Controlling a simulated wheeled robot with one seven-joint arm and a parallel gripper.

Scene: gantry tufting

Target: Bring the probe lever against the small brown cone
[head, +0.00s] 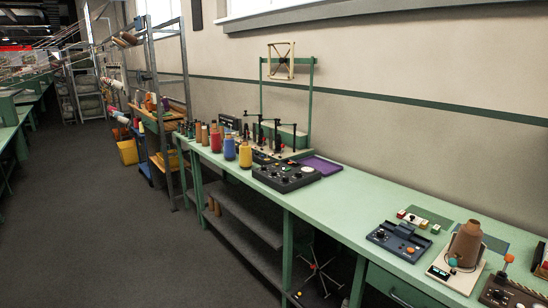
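A brown cone (465,243) stands upright on a white-based instrument (455,274) at the right of the green bench in the head view. A teal knob (452,262) shows in front of the cone; I cannot tell whether it belongs to the probe lever or whether it touches the cone. A dark box with an orange-knobbed stick (509,258) stands to its right. Farther along the bench are a yellow-brown cone (245,155) and smaller brown spools (205,136). I cannot tell which cone is the small one. My gripper is not in view.
The green bench (340,205) runs along the wall and is bare in its middle. A dark control panel (286,174), a purple tray (320,165) and a blue-grey device (398,242) stand on it. Open grey floor (110,240) lies to the left.

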